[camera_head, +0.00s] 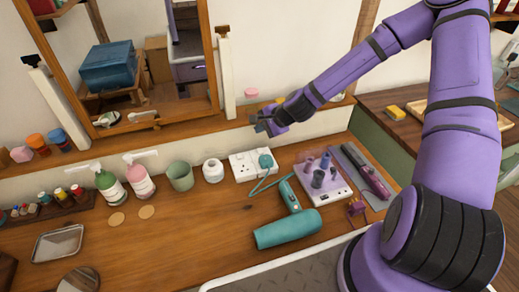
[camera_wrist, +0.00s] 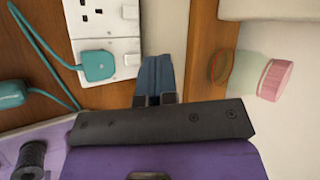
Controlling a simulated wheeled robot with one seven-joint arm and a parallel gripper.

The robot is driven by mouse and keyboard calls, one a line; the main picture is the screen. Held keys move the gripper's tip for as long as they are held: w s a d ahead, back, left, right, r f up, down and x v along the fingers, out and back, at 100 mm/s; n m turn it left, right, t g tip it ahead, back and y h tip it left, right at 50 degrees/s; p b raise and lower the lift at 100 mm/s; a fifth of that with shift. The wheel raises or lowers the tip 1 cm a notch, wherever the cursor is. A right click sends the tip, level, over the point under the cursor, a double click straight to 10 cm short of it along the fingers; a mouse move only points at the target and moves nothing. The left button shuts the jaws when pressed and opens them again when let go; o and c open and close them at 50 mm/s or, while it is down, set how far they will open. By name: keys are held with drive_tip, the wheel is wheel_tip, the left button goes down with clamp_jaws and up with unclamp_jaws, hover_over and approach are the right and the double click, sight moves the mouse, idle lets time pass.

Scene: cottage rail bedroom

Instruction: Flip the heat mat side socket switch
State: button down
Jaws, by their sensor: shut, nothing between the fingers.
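A white double wall socket (camera_head: 240,163) lies at the back of the wooden dresser top, with a teal plug (camera_head: 266,161) in its right half. In the wrist view the socket (camera_wrist: 106,25) is at upper left, and the plug (camera_wrist: 97,66) sits in its lower half. The empty half is nearer the top of that picture. Small switches show along the socket's right side there; their positions are too small to tell. My gripper (camera_head: 259,124) is shut and empty above the socket in the head view. Its fingers (camera_wrist: 155,83) point just beside the socket's lower right corner, apparently without touching it.
A teal cable runs from the plug to a hair dryer (camera_head: 286,227). A roller set (camera_head: 325,201) and a straightener on a grey mat (camera_head: 380,190) stand to the right. A white jar (camera_head: 213,170) and green cup (camera_head: 180,177) stand left. A mirror (camera_head: 204,60) rises behind.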

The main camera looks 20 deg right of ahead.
sight(260, 151)
drive_tip(key=shift+w+d+f+m+t, duration=0.15)
drive_tip(key=shift+w+f+m+t, duration=0.25)
drive_tip(key=shift+m, duration=0.35)
drive_tip(key=shift+w+d+f+m+t, duration=0.15)
drive_tip(key=shift+w+m, duration=0.4)
drive_tip(key=shift+m, duration=0.15)
drive_tip(key=shift+w+d+f+m+t, duration=0.15)
drive_tip(key=shift+w+f+m+t, duration=0.25)
drive_tip(key=shift+m, duration=0.35)
drive_tip(key=shift+w+f, duration=0.2)
drive_tip(key=shift+f, duration=1.25)
drive_tip(key=shift+w+f, duration=0.2)
drive_tip(key=shift+f, duration=1.2)
drive_tip(key=shift+w+f, duration=0.2)
drive_tip(key=shift+f, duration=1.25)
drive_tip(key=shift+f, duration=0.15)
drive_tip(key=shift+f, duration=0.25)
drive_tip(key=shift+f, duration=0.5)
drive_tip(key=shift+r, duration=0.15)
